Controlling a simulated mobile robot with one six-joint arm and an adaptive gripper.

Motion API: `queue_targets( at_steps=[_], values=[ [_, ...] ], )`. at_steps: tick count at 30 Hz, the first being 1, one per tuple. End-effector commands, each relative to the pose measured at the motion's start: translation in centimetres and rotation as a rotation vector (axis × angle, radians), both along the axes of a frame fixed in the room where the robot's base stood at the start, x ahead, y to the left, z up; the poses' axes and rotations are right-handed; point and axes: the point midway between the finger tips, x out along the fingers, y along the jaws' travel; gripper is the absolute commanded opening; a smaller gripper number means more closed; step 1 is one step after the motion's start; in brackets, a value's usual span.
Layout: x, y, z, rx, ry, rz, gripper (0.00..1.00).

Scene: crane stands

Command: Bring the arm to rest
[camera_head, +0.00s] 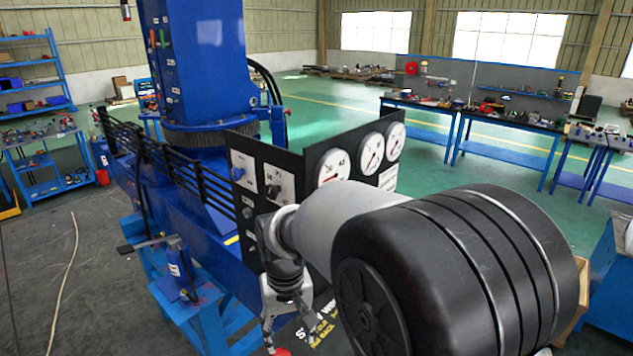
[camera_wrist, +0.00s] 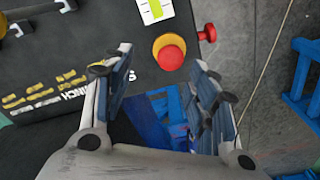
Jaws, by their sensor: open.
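My arm reaches across the right of the head view, its large black and grey parts hiding much of the panel behind it. My gripper (camera_head: 285,345) hangs pointing down at the front of the black control panel (camera_head: 313,160). In the wrist view my gripper (camera_wrist: 163,68) has its two fingers wide apart with nothing between them. A red button with a yellow collar (camera_wrist: 169,56) shows beyond the gap between the fingertips. I cannot tell whether a finger touches the panel.
The panel carries white dials (camera_head: 371,153) and knobs. A second red knob (camera_wrist: 208,32) sticks out at the panel's edge. A blue crane column (camera_head: 203,70) rises behind. Workbenches (camera_head: 503,121) stand far back; green floor between is clear.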

Motion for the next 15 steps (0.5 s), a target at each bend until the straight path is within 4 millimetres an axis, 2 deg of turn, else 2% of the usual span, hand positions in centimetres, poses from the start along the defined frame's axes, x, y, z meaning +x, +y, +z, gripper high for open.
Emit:
queue_targets(
  at_steps=[5, 8, 11, 15],
  values=[
    [-3.0, -6.3, 0.6, 0.032, -0.082, -0.075, 0.53],
    [-5.6, -9.7, 0.6, 0.044, -0.129, -0.117, 0.53],
    [-8.6, -12.7, -0.1, 0.054, -0.179, -0.161, 0.53],
    [-13.2, -16.3, -2.3, 0.06, -0.25, -0.219, 0.53]
  ],
)
